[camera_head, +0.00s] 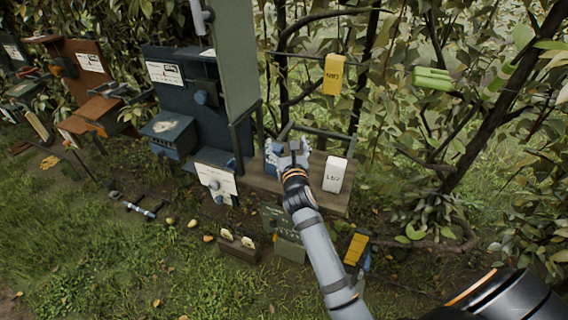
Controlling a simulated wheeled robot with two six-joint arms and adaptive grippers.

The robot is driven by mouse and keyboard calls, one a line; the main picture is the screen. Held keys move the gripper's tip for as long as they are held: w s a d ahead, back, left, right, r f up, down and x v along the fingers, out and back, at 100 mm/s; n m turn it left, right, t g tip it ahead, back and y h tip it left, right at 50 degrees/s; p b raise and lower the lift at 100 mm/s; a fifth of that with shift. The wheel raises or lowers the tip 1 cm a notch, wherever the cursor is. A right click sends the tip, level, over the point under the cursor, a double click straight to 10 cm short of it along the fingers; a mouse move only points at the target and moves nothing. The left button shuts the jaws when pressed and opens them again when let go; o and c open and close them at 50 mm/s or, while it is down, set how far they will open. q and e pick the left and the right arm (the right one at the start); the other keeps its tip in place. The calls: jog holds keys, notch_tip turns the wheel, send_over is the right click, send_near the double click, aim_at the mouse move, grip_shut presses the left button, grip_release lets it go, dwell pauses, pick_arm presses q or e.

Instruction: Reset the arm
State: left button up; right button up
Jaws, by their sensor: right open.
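My right arm (325,255) reaches up from the bottom of the view to the wooden shelf (262,181). My right gripper (287,146) is open at the shelf, beside a blue-and-white item (271,151) that it partly hides. I cannot tell whether they touch. A white labelled box (335,174) stands upright on the shelf just right of the gripper, apart from it. My left gripper is not in view.
A tall grey-green panel (233,60) and a dark blue station (185,85) stand left of the gripper. A yellow tag (333,75) and a green bundle (432,78) hang among branches. Small boxes (239,246) and a yellow item (356,249) are below the shelf. Open grass lies at lower left.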

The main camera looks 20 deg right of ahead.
jog(key=shift+n+y, duration=0.6)
jog(key=shift+y, duration=0.3)
jog(key=f, duration=0.1)
jog(key=s+a+f, duration=0.1)
jog(key=f, duration=0.1)
jog(key=s+a+f, duration=0.1)
jog(key=shift+a+f+b, duration=0.15)
jog(key=shift+a+b, duration=0.1)
jog(key=shift+b, duration=0.05)
